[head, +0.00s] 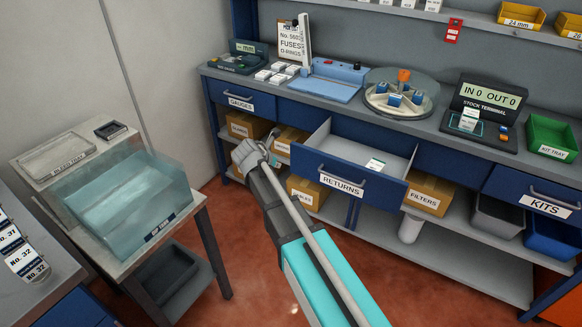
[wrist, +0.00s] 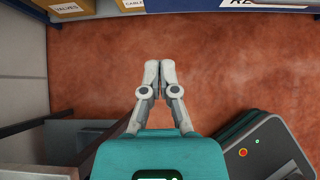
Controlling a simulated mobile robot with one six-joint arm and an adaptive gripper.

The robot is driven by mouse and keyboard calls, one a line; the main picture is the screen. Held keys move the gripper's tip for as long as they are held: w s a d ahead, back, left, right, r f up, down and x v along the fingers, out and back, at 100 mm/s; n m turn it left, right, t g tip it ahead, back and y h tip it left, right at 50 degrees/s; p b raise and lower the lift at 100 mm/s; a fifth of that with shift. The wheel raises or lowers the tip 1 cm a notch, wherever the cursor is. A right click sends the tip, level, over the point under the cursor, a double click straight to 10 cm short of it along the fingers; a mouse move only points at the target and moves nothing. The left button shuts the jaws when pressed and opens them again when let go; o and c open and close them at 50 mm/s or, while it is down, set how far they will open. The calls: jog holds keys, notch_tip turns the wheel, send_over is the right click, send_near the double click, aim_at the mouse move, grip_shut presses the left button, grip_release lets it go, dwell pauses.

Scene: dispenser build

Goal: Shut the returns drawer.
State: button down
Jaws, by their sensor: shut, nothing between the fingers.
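The returns drawer (head: 347,183) is a blue-fronted drawer with a grey inside, labelled RETURNS, and it stands pulled out from the workbench in the head view. A small white labelled item (head: 375,164) lies inside it. A bar handle runs across its front. In the wrist view only a strip of its front with part of the label (wrist: 262,3) shows at the top right. My gripper (head: 246,152) is to the left of the drawer front and apart from it. In the wrist view my gripper (wrist: 159,66) points over the red floor with its fingers together and empty.
The GAUGES drawer (head: 244,101) and KITS drawer (head: 536,198) are in the same bench. Cardboard boxes (head: 430,194) stand on the shelf below. A side table with a clear bin (head: 130,200) stands at the left. Red floor (head: 262,270) lies open between.

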aim_at(296, 164)
jog(key=shift+d, duration=0.1)
dwell(0.3)
jog(key=b+x, duration=0.2)
jog(key=x, duration=0.2)
jog(key=b+x, duration=0.2)
jog(key=x, duration=0.1)
jog(key=w+r+b+x, duration=0.1)
jog(key=b+x, duration=0.2)
jog(key=x, duration=0.1)
jog(key=shift+w+d, duration=0.25)
jog(key=shift+d, duration=0.2)
jog(key=shift+w+d, duration=0.5)
jog(key=shift+w, duration=0.15)
